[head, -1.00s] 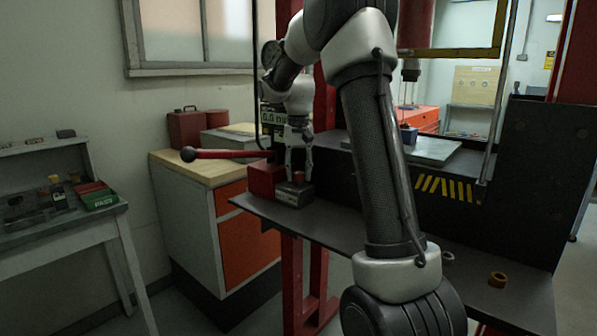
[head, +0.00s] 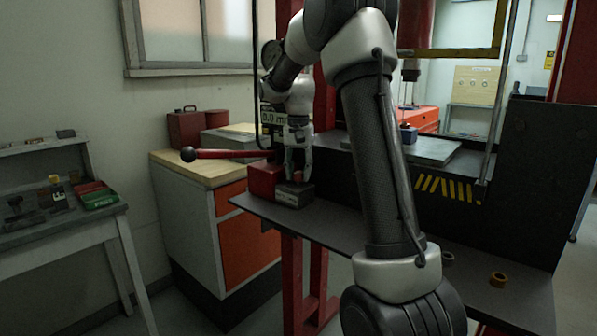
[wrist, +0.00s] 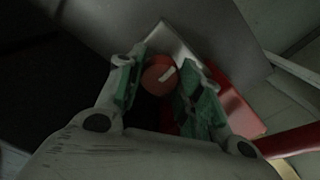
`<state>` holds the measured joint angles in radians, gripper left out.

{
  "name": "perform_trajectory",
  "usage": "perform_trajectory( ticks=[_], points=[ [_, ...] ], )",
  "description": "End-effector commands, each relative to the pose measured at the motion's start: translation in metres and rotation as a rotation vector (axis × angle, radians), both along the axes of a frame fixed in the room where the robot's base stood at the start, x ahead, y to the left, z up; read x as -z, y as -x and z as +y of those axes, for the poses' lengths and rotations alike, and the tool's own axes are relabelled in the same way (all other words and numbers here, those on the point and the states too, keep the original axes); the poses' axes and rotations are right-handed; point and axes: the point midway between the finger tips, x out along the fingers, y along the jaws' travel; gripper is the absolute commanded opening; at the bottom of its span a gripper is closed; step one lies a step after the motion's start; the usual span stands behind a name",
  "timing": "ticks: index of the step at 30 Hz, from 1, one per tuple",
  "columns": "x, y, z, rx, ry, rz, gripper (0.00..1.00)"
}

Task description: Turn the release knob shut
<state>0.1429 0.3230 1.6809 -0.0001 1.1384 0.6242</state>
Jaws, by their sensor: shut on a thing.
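The release knob (wrist: 159,76) is a round red knob with a white pointer mark, seen between my finger pads in the wrist view. The mark points toward the upper right of that picture. My gripper (wrist: 163,84) is shut on the knob, with a green pad on either side of it. In the head view my gripper (head: 298,172) points down over the grey block (head: 294,194) at the front of the red pump body (head: 263,179). The knob itself is hidden there by the fingers.
A red lever (head: 230,154) with a dark ball end sticks out left from the pump. The dark bench top (head: 350,217) has a brass ring (head: 498,279) at its front right. A wooden-topped cabinet (head: 180,166) stands to the left.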

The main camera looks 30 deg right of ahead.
Motion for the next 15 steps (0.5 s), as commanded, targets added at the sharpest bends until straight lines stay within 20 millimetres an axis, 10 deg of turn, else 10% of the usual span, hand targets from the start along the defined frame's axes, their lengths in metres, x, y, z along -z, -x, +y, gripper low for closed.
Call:
perform_trajectory(
  ticks=[3,4,5,15],
  points=[
    [-0.0014,-0.0010,-0.0004,0.000,0.001,-0.004,0.12],
    [-0.0014,-0.0011,-0.0005,0.000,0.001,-0.004,0.41],
    [-0.0014,-0.0011,-0.0003,0.000,0.001,-0.004,0.46],
    [-0.0027,-0.0006,-0.0001,-0.001,0.001,-0.002,0.46]
  ],
)
